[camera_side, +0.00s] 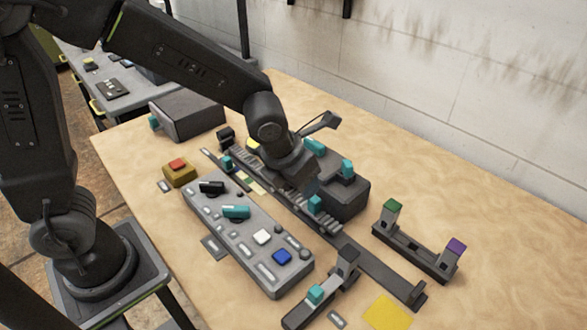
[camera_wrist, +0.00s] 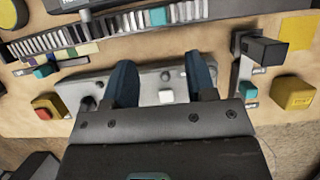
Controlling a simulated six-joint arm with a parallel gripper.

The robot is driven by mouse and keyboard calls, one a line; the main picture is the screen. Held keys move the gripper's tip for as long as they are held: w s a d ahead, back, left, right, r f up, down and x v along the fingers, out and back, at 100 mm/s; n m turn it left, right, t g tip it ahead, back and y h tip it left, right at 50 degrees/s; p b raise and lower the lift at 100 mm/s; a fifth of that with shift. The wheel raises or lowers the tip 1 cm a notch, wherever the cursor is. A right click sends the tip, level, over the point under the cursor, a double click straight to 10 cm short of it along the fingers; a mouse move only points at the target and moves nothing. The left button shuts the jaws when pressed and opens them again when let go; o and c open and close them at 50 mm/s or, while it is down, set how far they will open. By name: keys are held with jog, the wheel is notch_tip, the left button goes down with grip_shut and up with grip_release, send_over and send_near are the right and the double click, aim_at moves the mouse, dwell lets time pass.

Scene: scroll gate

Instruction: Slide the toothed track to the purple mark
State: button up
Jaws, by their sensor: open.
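The toothed track (camera_side: 328,221) runs diagonally across the middle of the table in the side view, with a teal block (camera_side: 315,204) on it. In the wrist view the track (camera_wrist: 115,25) crosses the top, and its teal block (camera_wrist: 158,17) stands right of centre. A row of small coloured patches lies below the track's left part, including a purple patch (camera_wrist: 88,48). The side view also shows a purple block (camera_side: 456,246) on a separate bracket. My gripper (camera_wrist: 163,78) is open and empty, its dark fingers spread over the grey panel. Its fingertips are largely hidden in the side view.
The grey panel (camera_side: 222,228) carries knobs and white and blue buttons. A yellow box with a red button (camera_side: 178,166) stands at its left. A dark box (camera_side: 345,192) stands behind the track. A yellow square (camera_side: 388,312) lies near the front. Bare tabletop lies at right.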

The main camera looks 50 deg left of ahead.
jog(key=v, duration=0.3)
jog(key=shift+s+r, duration=0.1)
jog(key=shift+r, duration=0.15)
jog(key=s+a+r+m, duration=0.2)
jog(key=s+a+m, duration=0.1)
jog(key=m, duration=0.9)
jog(key=s+a+r+m, duration=0.3)
jog(key=s+m, duration=0.3)
jog(key=m, duration=0.6)
jog(key=s+a+r+m+t, duration=0.1)
jog(key=s+a+r+m, duration=0.2)
jog(key=m, duration=0.9)
jog(key=shift+s+a, duration=0.3)
jog(key=shift+s, duration=0.85)
jog(key=shift+c, duration=0.2)
